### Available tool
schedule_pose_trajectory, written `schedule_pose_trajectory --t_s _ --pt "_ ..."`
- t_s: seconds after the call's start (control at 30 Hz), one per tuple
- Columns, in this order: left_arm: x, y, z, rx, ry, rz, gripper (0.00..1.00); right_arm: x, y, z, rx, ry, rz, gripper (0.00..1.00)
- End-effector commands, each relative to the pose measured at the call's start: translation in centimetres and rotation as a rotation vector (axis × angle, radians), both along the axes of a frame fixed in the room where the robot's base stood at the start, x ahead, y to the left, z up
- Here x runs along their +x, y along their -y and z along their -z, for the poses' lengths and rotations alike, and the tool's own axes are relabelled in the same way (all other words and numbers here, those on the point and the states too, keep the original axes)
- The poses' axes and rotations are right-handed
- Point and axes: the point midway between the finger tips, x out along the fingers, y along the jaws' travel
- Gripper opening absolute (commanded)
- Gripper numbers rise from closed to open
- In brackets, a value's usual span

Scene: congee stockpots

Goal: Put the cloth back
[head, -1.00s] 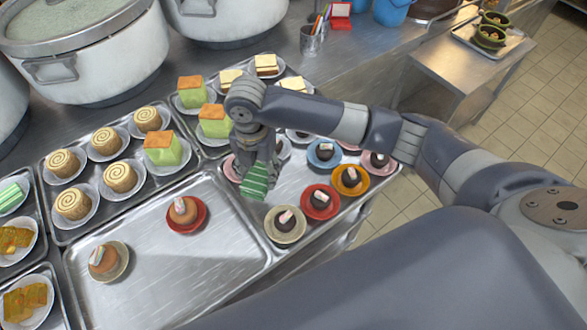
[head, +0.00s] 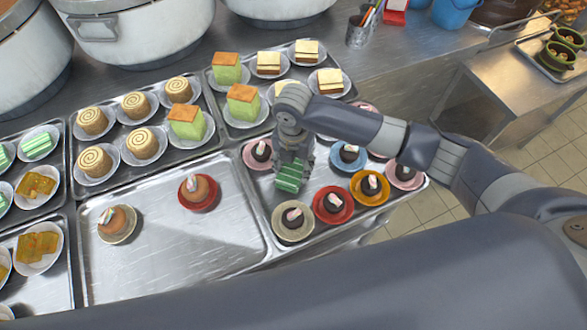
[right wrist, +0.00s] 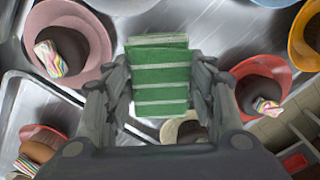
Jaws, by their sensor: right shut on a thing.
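The cloth (head: 291,177) is green with pale stripes and looks like a folded, squarish pad. My right gripper (head: 292,160) is shut on it, over the tray of coloured saucers in the head view. In the right wrist view the cloth (right wrist: 160,78) sits between the two fingers of the right gripper (right wrist: 165,100), its striped face towards the camera. Saucers show beyond it, and I cannot tell how high it is above the tray. My left gripper is not in view.
Saucers with small dark cakes, including a red one (head: 333,205) and a beige one (head: 293,221), surround the gripper. The metal tray (head: 170,255) at centre left has bare room. Large stockpots (head: 140,30) stand behind; a side table (head: 480,95) is at right.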

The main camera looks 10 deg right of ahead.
Motion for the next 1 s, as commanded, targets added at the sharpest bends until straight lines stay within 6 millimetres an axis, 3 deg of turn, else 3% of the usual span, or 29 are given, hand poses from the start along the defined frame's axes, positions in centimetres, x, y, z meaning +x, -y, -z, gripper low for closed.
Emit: schedule_pose_trajectory --t_s 0.17,0.5,0.53,0.57,1.0 --pt "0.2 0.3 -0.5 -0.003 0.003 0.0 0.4 -0.1 0.0 2.3 -0.001 -0.003 0.002 0.32" --pt "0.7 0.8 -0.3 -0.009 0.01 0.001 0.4 0.0 0.0 2.8 0.001 -0.001 0.001 0.32" --pt "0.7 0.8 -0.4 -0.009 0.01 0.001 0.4 0.0 0.0 2.8 0.001 -0.001 0.001 0.53" --pt "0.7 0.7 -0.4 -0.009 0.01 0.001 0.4 0.0 0.0 2.8 0.0 0.0 0.001 0.59" --pt "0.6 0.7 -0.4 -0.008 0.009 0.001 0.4 0.0 0.0 2.0 0.001 0.001 0.001 0.59"
